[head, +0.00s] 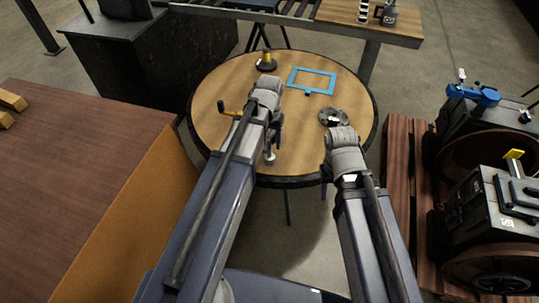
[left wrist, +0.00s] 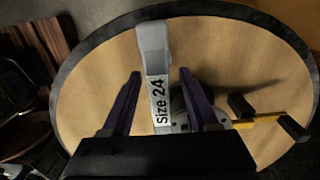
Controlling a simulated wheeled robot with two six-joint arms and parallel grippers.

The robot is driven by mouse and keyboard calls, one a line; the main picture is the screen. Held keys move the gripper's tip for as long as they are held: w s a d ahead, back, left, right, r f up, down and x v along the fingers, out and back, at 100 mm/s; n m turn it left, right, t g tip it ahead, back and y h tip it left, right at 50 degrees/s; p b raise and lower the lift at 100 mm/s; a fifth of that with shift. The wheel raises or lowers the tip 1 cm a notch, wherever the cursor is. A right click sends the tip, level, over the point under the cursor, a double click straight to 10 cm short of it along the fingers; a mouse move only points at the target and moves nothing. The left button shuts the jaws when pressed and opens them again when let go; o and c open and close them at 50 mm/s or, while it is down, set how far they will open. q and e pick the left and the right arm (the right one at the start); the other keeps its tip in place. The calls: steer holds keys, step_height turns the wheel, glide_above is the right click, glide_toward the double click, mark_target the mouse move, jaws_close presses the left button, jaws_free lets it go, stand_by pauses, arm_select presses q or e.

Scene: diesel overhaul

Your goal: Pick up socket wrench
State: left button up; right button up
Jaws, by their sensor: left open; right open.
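A grey tool labelled "Size 24" (left wrist: 154,60), which I take for the socket wrench, shows in the left wrist view, lying over the round wooden table. Its grey end also shows near the table's front edge in the head view (head: 269,158). My left gripper (left wrist: 160,74) is open, with one purple finger on each side of the tool. I cannot tell whether the fingers touch it. The left arm hides much of the tool in the head view. My right gripper (head: 326,183) is open at the table's front right edge, mostly hidden by its own arm.
The round table (head: 215,135) also holds a yellow-and-black handled tool (head: 232,112), a blue frame (head: 312,81), a dark grey disc (head: 333,117) and a black-and-yellow object (head: 266,61).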

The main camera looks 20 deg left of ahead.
arm_select(q)
steer(key=shift+c, duration=0.2)
jaws_close()
stand_by(0.3)
stand_by(1.0)
